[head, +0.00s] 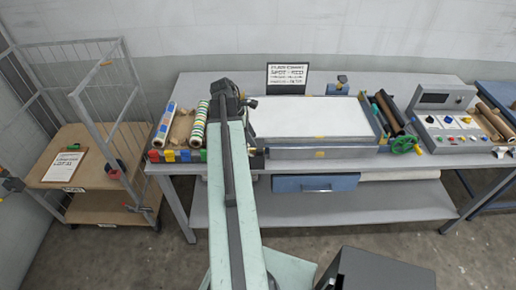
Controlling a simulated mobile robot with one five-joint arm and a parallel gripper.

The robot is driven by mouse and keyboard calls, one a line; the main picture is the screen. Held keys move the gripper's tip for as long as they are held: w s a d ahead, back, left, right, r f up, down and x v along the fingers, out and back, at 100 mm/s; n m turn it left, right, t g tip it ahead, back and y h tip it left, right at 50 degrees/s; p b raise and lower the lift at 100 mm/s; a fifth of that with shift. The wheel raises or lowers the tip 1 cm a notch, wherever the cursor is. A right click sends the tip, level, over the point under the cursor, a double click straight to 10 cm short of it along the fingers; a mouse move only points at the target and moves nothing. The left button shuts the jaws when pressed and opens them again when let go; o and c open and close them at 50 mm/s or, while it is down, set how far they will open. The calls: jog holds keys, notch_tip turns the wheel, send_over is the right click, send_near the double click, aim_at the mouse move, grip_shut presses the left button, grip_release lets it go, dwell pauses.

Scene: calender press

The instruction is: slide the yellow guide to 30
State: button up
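The calender press has a long pale bed (310,117) on the grey table. A small yellow piece (319,154) sits on its front rail near the middle, and another small yellow patch (319,138) shows just above it. I cannot tell for sure which one is the guide, and no scale numbers are readable. My arm rises through the middle of the view, left of the bed. Dark parts that look like my gripper (257,157) show at the bed's front left corner, left of both yellow pieces. The fingers are too small and partly hidden to read.
Patterned rolls (199,122) and coloured blocks (184,156) lie left of the press. A green handwheel (405,144) and a control box (446,121) stand at the right. A sign (287,77) stands behind. A wire cart (88,155) is at the left.

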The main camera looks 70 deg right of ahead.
aim_at(259, 150)
jog(key=b+x, duration=0.6)
jog(key=x, duration=0.1)
jog(key=shift+f+b, duration=0.35)
jog(key=shift+r, duration=0.1)
grip_shut()
jog(key=shift+s, duration=0.1)
dwell(0.8)
